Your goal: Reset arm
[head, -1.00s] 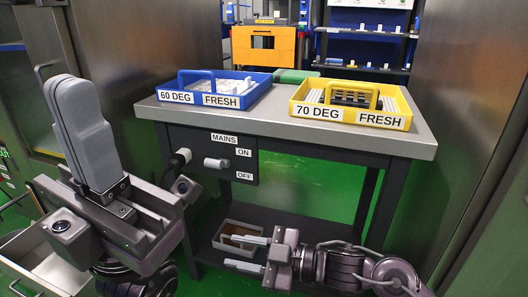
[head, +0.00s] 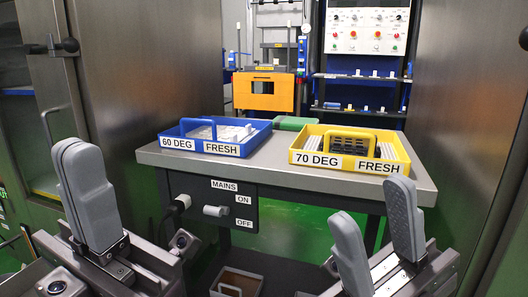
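My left gripper (head: 75,148) is at the lower left of the head view. Its two grey fingers point up and lie together, with nothing seen between them. My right gripper (head: 373,202) is at the lower right, in front of the table. Its two grey fingers point up and stand clearly apart, with nothing between them. Both grippers are clear of the trays.
The grey table (head: 285,174) holds a blue "60 DEG FRESH" tray (head: 222,149), a yellow "70 DEG FRESH" tray (head: 335,162) and a green item (head: 295,123). The mains panel (head: 235,190) is on its front. Metal walls flank it. A small bin (head: 237,283) sits below.

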